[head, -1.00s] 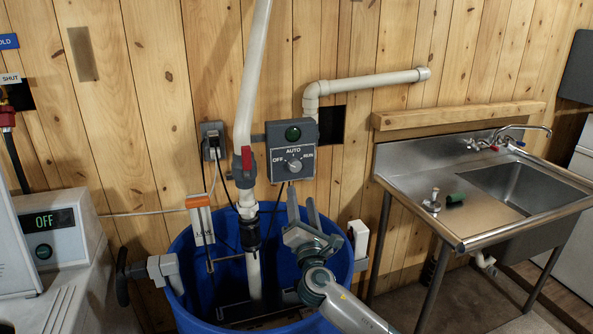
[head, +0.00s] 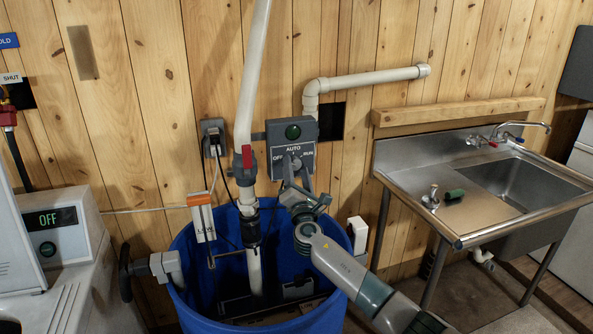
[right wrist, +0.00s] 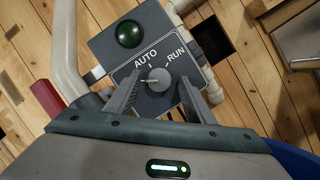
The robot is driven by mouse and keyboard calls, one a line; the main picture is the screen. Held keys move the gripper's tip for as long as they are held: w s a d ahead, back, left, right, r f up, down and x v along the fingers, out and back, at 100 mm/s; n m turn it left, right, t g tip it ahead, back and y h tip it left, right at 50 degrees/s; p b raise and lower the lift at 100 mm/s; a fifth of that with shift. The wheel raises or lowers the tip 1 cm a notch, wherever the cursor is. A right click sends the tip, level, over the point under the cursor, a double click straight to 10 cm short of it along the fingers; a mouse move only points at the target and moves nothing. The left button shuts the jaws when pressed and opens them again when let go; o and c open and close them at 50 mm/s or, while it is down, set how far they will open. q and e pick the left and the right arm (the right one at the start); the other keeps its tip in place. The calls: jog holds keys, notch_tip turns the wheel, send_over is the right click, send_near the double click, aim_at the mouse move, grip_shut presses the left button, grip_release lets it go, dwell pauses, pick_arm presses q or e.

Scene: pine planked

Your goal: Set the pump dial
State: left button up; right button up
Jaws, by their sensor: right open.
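The grey pump control box (head: 275,163) hangs on the plank wall, with its round dial (right wrist: 161,80) below a dark green lamp (head: 293,132). AUTO and RUN labels show in the right wrist view; OFF is hidden there behind a finger. The dial's pale pointer mark points left in that view, toward the hidden OFF side. My right gripper (head: 297,168) is open, with one finger on each side of the dial. The fingers look apart from the knob; whether either touches it I cannot tell. My left gripper is not in view.
A blue barrel (head: 215,310) stands below the box. A white pipe with a red-handled valve (head: 248,158) rises close to the box's left. A steel sink (head: 480,190) is at the right. A machine showing OFF (head: 55,225) is at the left.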

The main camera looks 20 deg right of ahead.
jog(key=c, duration=1.1)
jog(key=shift+o, duration=0.2)
